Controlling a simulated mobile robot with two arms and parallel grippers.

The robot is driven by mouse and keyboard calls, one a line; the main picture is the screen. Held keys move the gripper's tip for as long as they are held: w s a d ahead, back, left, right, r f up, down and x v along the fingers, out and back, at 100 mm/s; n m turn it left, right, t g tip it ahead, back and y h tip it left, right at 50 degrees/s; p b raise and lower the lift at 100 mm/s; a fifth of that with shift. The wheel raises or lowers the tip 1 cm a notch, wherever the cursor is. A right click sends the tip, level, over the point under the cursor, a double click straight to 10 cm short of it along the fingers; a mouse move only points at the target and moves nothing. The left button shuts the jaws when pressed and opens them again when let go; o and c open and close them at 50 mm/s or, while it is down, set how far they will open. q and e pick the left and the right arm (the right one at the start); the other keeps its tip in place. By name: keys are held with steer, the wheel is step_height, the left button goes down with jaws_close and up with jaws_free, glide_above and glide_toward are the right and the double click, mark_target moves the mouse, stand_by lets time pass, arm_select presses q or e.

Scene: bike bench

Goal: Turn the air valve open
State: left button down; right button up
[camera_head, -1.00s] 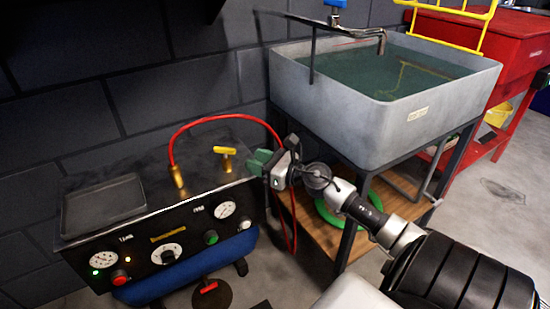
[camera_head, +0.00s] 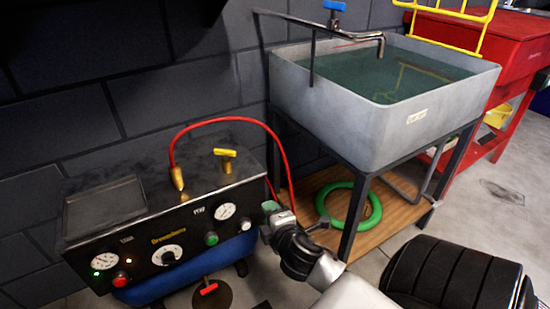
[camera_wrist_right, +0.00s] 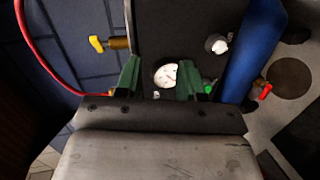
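The air valve (camera_head: 225,157) is a yellow T-handle on a brass stem, on the top of a dark compressor box (camera_head: 150,215). In the right wrist view the yellow handle (camera_wrist_right: 97,44) and its stem stand left of the fingers, apart from them. My right gripper (camera_head: 270,208) is in front of the box's right end, to the right of and lower than the valve in the head view. In the right wrist view the right gripper (camera_wrist_right: 158,78) shows two green fingers spread apart, with a gauge visible between them. My left gripper is not in view.
A red hose (camera_head: 222,120) arches from a brass fitting (camera_head: 178,180) over the box. Gauges and knobs line its front, with a blue tank (camera_head: 165,288) below. A grey water basin (camera_head: 375,130) on a stand is to the right, with a green coil (camera_head: 362,215) on its shelf.

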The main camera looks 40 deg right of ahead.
steer(key=s+a+f+m+g+y+p, duration=0.1)
steer(key=s+a+f+m+g, duration=0.4)
steer(key=s+f+m, duration=0.1)
steer(key=shift+f, duration=0.45)
steer(key=shift+o, duration=0.3)
steer(key=shift+a, duration=0.1)
